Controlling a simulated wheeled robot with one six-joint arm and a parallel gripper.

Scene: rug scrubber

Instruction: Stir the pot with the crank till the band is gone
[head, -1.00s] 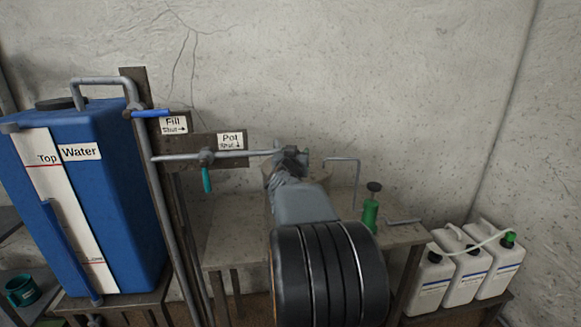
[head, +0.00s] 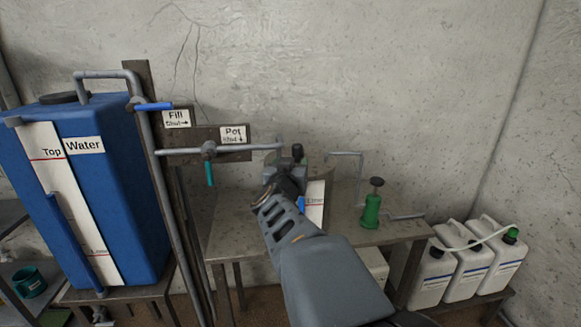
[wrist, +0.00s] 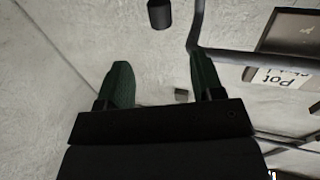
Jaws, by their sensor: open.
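A dark upright knob (head: 297,151) stands just beyond my gripper; a dark cylinder (wrist: 160,14) past the fingertips in the wrist view may be the same knob, perhaps the crank's. The pot is mostly hidden behind my gripper and wrist. A white strip with a red line, lettered Lime (head: 315,203), shows beside my wrist. I cannot see the band.
A pipe spout (head: 240,149) with a teal valve lever (head: 210,173) reaches toward my gripper; it passes near the right finger in the wrist view. A blue water tank (head: 120,200) stands left. A bent rod (head: 346,154), green pump bottle (head: 371,208) and white jugs (head: 465,265) are right.

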